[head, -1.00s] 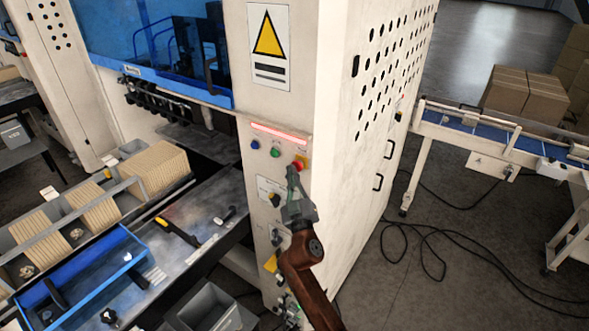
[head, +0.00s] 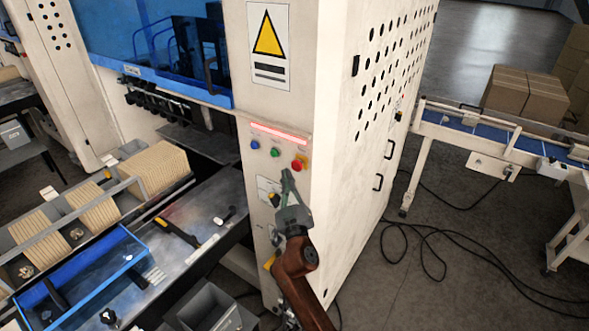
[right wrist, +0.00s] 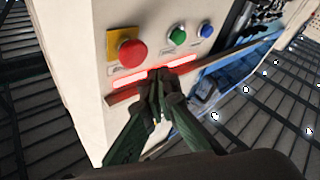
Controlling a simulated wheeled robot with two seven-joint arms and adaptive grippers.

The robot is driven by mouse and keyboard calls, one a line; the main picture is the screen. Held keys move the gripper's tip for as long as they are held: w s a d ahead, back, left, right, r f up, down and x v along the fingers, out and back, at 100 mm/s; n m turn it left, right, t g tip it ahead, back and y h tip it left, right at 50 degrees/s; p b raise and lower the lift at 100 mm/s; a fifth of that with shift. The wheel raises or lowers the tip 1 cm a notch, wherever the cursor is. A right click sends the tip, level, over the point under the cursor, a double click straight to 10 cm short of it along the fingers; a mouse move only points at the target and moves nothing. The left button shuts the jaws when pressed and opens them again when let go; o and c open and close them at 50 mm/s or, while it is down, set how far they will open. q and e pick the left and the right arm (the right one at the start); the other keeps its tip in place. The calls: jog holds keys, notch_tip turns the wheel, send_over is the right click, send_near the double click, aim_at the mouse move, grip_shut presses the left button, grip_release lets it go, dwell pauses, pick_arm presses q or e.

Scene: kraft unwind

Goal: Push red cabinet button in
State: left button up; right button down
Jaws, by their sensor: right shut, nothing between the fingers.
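The red button (head: 299,163) sits on a yellow plate on the cream cabinet's front panel, right of a green button (head: 275,152) and a blue button (head: 255,144). It also shows in the right wrist view (right wrist: 132,54), uncovered. My right gripper (head: 287,174) is shut and empty, with its tips just below and left of the red button in the head view. In the right wrist view the closed fingertips (right wrist: 160,80) overlap the glowing red strip and appear apart from the button. Whether the button is pressed in cannot be told. My left gripper is out of view.
A glowing red strip (head: 280,134) runs above the buttons. A black knob (head: 274,199) sits lower on the panel. A work table with a blue tray (head: 140,249) stands left, and a conveyor (head: 470,131) right. Cables (head: 430,235) lie on the floor.

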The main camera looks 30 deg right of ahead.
jog(key=shift+s+a, duration=0.3)
jog(key=shift+a, duration=0.4)
jog(key=shift+s+a, duration=0.25)
jog(key=shift+a, duration=0.4)
jog(key=shift+s+a, duration=0.3)
jog(key=shift+a, duration=0.4)
